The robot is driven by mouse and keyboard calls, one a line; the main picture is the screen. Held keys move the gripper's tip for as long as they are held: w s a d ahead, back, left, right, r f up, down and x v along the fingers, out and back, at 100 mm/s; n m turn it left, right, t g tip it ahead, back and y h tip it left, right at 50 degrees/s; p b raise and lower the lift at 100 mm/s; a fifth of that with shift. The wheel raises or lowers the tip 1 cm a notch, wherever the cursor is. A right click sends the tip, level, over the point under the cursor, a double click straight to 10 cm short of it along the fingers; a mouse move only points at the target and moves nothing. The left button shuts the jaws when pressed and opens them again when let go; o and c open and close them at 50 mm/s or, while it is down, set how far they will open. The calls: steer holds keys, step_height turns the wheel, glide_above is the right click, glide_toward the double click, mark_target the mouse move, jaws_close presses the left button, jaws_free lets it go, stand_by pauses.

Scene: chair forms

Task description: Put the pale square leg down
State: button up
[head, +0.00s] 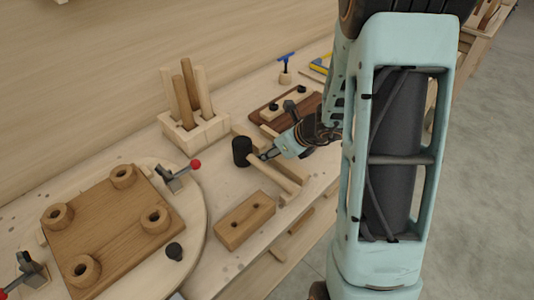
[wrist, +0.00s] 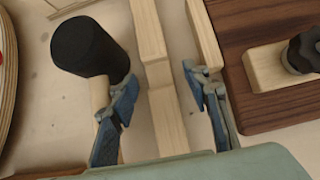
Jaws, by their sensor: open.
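The pale square leg (wrist: 168,118) lies in the wrist view between the two fingers of my gripper (wrist: 160,80), with a visible gap on each side. My gripper is open and points down over it. In the head view my gripper (head: 264,156) is low over the bench, beside the mallet's black head (head: 242,151). The mallet head also shows in the wrist view (wrist: 88,50), left of the leg; its handle passes behind the left finger. The leg's near end is hidden by my gripper's body. In the head view I cannot tell the leg clearly from the mallet handle.
A holder (head: 190,138) with upright legs stands behind. A two-holed wooden block (head: 245,219) lies in front. A brown seat board (head: 110,226) with round sockets is at left, beside a red-knobbed clamp (head: 195,164). A dark board (wrist: 265,95) lies right of my gripper.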

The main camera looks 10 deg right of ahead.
steer(key=shift+c, duration=0.2)
jaws_close()
stand_by(0.3)
